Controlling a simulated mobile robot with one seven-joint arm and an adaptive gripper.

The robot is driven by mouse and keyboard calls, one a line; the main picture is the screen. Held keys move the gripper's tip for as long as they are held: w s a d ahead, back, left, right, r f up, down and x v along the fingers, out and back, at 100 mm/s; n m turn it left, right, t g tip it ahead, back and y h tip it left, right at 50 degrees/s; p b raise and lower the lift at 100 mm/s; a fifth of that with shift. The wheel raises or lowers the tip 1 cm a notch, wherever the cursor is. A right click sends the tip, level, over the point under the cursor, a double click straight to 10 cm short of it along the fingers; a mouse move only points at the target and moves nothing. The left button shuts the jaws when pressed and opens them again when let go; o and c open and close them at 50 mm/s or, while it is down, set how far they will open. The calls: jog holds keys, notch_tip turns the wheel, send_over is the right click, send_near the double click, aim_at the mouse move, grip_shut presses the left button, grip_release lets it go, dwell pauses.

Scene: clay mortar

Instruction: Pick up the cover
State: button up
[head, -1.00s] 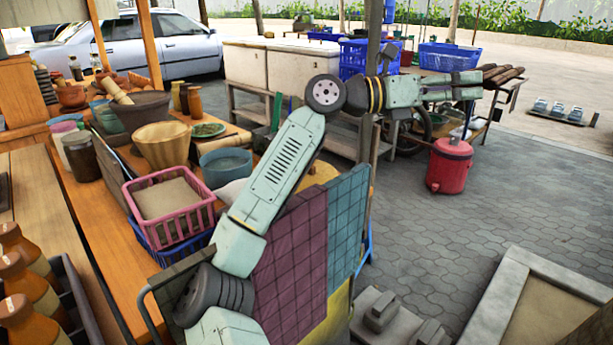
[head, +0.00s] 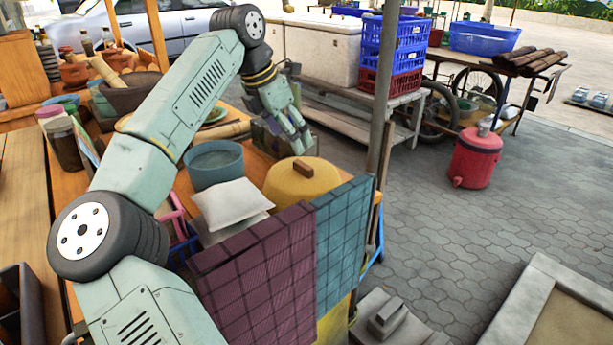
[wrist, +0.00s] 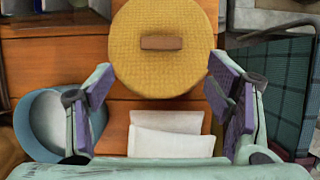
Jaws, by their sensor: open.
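The cover (head: 302,186) is a round yellow woven lid with a brown wooden handle block on top. It sits near the right end of the wooden table in the head view. In the wrist view the cover (wrist: 162,70) is at the top middle, its handle lying crosswise. My gripper (head: 300,146) is above and just behind the cover in the head view, pointing down. In the wrist view my gripper (wrist: 160,85) has its fingers wide apart, one each side of the cover's near part, with nothing between the pads. Whatever is under the cover is hidden.
A blue bowl (head: 214,162) stands left of the cover. White cloth-like packets (head: 232,204) lie in front of it. Purple and teal checked cloths (head: 255,280) hang at the table's near side. A grey post (head: 384,110) rises just right of the cover.

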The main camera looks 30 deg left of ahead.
aim_at(303, 164)
jog(key=p+x, duration=0.1)
jog(key=x, duration=0.8)
jog(key=shift+w+d+p, duration=0.1)
jog(key=shift+d+p, duration=0.05)
jog(key=shift+p, duration=0.25)
jog(key=shift+r, duration=0.1)
jog(key=c, duration=1.7)
jog(key=shift+c, duration=0.2)
notch_tip(303, 164, up, 18)
